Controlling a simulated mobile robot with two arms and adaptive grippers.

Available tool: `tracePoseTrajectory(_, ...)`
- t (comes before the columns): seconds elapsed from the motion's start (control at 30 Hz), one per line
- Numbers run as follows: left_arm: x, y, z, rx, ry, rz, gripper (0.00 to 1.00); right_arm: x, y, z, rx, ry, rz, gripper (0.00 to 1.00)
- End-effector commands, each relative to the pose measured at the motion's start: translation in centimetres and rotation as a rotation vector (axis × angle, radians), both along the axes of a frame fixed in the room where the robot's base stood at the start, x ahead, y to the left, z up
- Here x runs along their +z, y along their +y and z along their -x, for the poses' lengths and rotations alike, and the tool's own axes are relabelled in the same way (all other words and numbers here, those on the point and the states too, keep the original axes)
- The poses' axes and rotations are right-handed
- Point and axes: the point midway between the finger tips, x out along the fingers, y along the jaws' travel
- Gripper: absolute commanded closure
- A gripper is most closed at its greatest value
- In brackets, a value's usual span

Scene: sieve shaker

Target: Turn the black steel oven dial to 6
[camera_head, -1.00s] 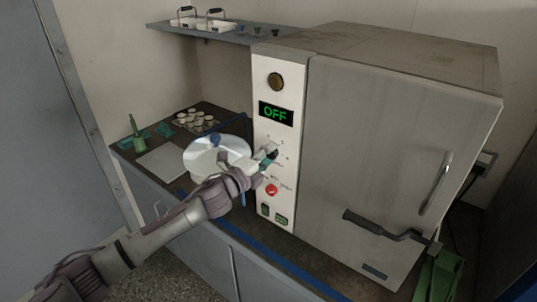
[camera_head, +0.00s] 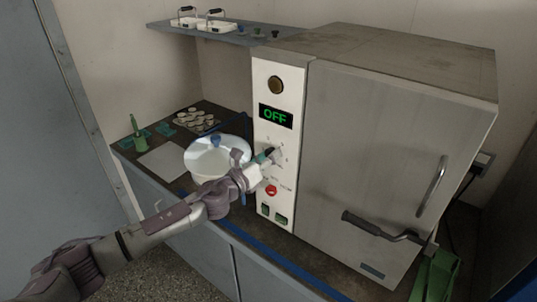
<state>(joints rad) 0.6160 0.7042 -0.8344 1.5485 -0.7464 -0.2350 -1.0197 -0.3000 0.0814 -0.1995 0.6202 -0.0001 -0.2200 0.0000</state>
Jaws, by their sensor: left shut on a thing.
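The black oven dial (camera_head: 269,152) sits on the white control panel (camera_head: 271,98) of the grey steel oven (camera_head: 385,130), below a display (camera_head: 275,115) that reads OFF in green. Small marks surround the dial, too small to read. My left gripper (camera_head: 266,156) is at the dial, its fingertips closed on it, and they cover part of it. A red button (camera_head: 271,190) is just below the gripper. My right gripper is not in view.
A white bowl (camera_head: 199,161) with a blue part stands left of the panel, close behind my left arm. The oven's handle (camera_head: 375,228) juts out from the door. A shelf (camera_head: 215,34) with small trays hangs above.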

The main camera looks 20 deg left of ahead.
Motion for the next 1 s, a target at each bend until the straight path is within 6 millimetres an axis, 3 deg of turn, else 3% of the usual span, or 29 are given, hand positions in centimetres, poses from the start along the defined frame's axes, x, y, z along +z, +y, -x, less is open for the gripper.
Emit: tracePoseTrajectory(1.0,-0.2,-0.1,0.1,-0.004,-0.298,-0.833,0.96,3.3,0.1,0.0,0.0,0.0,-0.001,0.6)
